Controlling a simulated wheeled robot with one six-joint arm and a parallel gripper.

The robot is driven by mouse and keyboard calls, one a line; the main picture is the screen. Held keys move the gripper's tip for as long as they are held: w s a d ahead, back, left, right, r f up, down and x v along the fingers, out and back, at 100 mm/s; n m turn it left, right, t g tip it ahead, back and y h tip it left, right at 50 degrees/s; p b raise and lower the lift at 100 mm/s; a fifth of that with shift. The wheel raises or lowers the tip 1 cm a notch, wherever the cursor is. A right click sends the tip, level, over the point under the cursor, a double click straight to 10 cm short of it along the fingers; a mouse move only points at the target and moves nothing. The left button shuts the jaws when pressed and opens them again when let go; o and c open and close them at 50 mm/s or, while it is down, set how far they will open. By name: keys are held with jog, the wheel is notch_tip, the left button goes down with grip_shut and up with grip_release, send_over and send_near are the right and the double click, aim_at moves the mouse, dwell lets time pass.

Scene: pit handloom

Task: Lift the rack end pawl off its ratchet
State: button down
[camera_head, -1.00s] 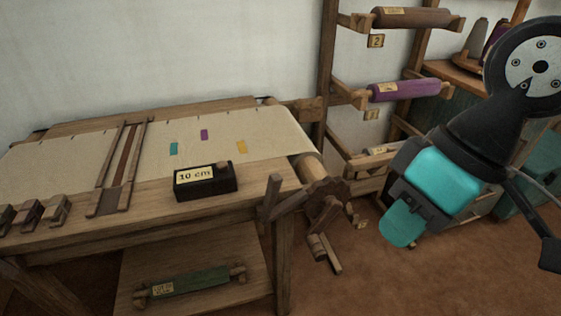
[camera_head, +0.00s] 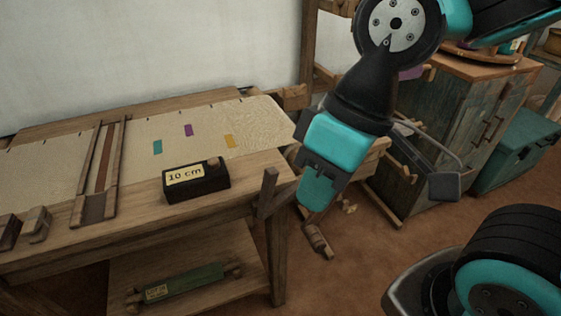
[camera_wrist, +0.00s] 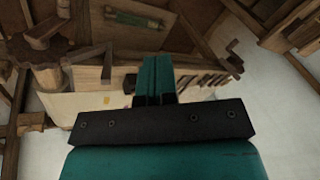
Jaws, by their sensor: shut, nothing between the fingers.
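My gripper (camera_head: 314,200) hangs over the right front corner of the loom (camera_head: 230,207), with its teal fingers pointing down. The fingers are shut together and empty; they also show in the wrist view (camera_wrist: 157,78). In the head view my gripper covers the area of the ratchet and pawl at the end of the cloth roller. In the wrist view a dark toothed wooden wheel (camera_wrist: 48,76), seemingly the ratchet, lies at the left, apart from my fingers. A wooden lever piece (camera_wrist: 46,32) lies close to it; I cannot tell whether this is the pawl or whether they touch.
An upright wooden post (camera_head: 266,192) stands at the loom's corner, close left of my gripper. A black "10 cm" block (camera_head: 196,184) sits on the loom's front beam. A wooden cabinet (camera_head: 440,120) and teal chest (camera_head: 515,150) stand right. Floor between is mostly clear.

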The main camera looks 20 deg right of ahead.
jog(key=w+d+f+m+p, duration=0.1)
jog(key=w+d+p, duration=0.3)
jog(key=w, duration=0.6)
jog(key=w+d+f+m+p, duration=0.2)
jog(key=w+d+m+p, duration=0.1)
jog(key=w+d, duration=0.5)
jog(key=shift+w+m+g+p, duration=0.4)
jog(key=shift+w+p, duration=0.2)
jog(key=shift+w, duration=0.35)
jog(key=p, duration=0.1)
send_near(266, 193)
notch_tip(266, 193, down, 4)
jog(key=d, duration=0.2)
jog(key=shift+w+a, duration=0.3)
jog(key=shift+w, duration=0.1)
